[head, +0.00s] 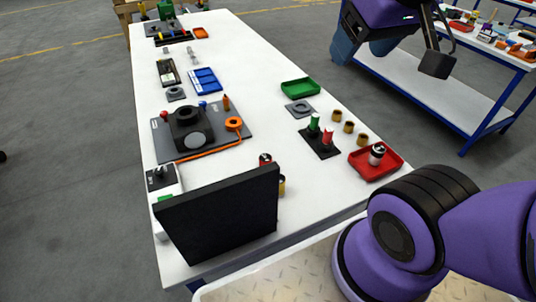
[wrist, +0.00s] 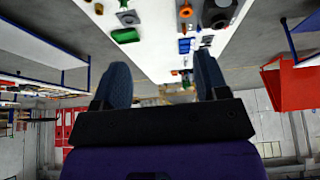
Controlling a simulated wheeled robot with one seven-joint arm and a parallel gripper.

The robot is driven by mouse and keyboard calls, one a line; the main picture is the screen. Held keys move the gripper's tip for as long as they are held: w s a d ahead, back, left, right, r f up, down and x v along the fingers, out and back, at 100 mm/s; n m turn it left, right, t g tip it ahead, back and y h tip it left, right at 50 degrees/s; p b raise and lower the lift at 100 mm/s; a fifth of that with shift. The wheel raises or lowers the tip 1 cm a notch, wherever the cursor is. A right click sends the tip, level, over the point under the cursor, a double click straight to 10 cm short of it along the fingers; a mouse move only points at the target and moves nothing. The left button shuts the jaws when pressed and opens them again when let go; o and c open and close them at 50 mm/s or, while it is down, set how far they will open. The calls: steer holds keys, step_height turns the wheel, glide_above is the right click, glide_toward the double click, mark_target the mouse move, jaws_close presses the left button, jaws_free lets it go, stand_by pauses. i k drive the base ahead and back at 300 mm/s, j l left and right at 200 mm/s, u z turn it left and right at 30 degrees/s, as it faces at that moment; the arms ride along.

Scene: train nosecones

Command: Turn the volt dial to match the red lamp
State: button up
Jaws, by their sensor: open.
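I cannot make out a volt dial for certain. No lit red lamp is clear; a small red knob (head: 164,115) sits on the grey board (head: 220,147). My gripper (head: 362,54) is open and empty, high at the right, away from these things. Its two blue fingers (wrist: 160,62) are spread in the wrist view.
The white table (head: 235,50) holds a green tray (head: 300,87), a red tray (head: 375,163), a blue tray (head: 204,79) and an orange cable (head: 208,152). Red and green cylinders stand on a black plate (head: 320,148). The table's middle strip is mostly clear. Another table (head: 425,80) stands right.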

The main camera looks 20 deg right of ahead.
mark_target(159, 172)
steer(key=j, duration=0.75)
steer(key=k+j, duration=0.1)
steer(key=j, duration=0.65)
